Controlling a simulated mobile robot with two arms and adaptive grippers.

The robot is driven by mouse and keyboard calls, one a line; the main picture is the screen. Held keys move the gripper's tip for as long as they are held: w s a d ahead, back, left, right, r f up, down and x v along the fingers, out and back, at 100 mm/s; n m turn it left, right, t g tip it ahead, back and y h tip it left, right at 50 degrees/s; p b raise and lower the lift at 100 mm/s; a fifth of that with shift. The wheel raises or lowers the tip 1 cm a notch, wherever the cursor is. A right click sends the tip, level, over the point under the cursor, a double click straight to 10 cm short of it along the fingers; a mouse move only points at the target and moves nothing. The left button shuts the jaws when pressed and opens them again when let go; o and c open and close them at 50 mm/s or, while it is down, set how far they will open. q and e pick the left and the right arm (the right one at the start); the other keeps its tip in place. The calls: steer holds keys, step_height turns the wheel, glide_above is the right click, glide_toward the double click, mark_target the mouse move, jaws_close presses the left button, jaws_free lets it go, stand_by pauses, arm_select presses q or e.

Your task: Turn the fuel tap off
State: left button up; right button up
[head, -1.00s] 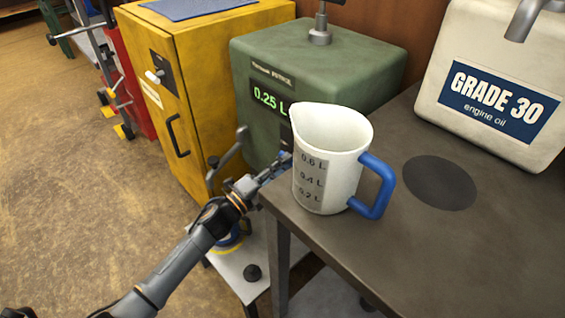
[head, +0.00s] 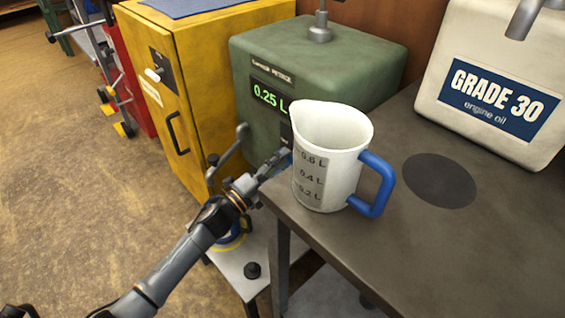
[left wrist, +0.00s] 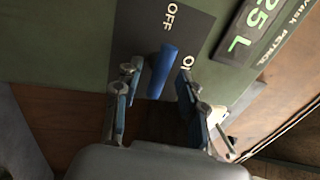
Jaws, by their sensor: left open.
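The green petrol tank (head: 320,60) stands behind the bench, with a lit display (head: 270,96) reading 0.25 L. In the left wrist view, the blue tap lever (left wrist: 162,72) sits on a dark plate (left wrist: 205,22) on the tank's face. The plate has an OFF mark above the lever and a partly hidden ON mark to its right. My left gripper (left wrist: 159,78) is open, with one finger on each side of the lever; contact is unclear. In the head view, the left gripper (head: 284,158) is at the tank's front, and the jug hides the tap area. My right gripper is out of view.
A white measuring jug (head: 325,170) with a blue handle stands at the corner of the dark bench (head: 430,240), close to my left gripper. An engine oil can (head: 500,90) stands at the back right. A yellow cabinet (head: 215,60) is left of the tank.

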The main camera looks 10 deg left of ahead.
arm_select(q)
steer(key=v, duration=1.2)
steer(key=shift+w, duration=0.1)
